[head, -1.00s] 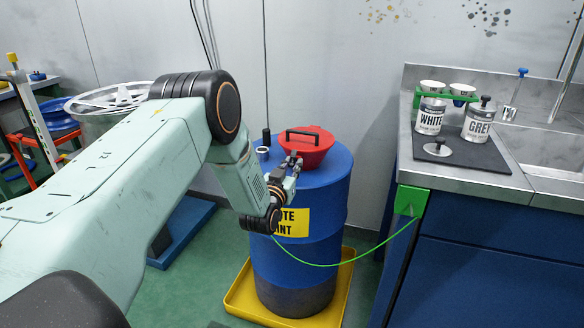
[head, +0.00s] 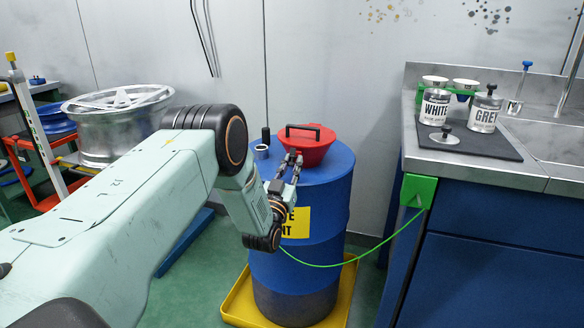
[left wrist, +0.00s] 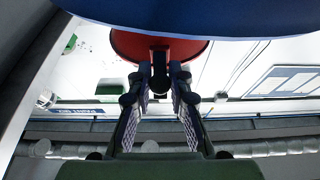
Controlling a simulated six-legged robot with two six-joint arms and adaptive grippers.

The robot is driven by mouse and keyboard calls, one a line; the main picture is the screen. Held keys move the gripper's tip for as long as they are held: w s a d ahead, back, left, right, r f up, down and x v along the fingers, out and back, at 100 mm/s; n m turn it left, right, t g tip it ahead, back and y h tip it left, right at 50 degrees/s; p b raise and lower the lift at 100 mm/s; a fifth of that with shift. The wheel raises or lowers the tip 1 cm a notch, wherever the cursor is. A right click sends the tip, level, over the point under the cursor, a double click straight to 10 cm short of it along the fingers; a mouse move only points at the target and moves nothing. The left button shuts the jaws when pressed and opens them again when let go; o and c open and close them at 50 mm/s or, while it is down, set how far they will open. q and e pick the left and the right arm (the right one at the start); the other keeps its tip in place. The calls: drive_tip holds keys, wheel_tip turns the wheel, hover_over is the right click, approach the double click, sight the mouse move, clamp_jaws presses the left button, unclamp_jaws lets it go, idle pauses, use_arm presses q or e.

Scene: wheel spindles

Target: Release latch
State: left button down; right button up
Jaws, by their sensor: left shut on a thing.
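A blue drum (head: 325,215) with a yellow label stands upright, with a red lid (head: 318,152) on top. The lid has a black handle (head: 303,128). My left gripper (head: 293,157) is at the lid's near edge, its fingers pointing up toward it. In the left wrist view the fingers (left wrist: 159,75) close on a small dark latch (left wrist: 158,82) just under the red lid's rim (left wrist: 190,48). The latch is mostly hidden by the fingers in the head view. The lid looks shut. My right gripper is not in view.
The drum stands in a yellow tray (head: 238,306). A green cable (head: 375,250) runs from the drum area to a green bracket (head: 418,190) on the blue cabinet. White and grey cans (head: 485,110) stand on the counter at right. A metal wheel (head: 105,130) is at left.

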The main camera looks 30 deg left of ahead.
use_arm(q)
drive_tip(key=c, duration=1.2)
unclamp_jaws()
drive_tip(key=v, duration=1.2)
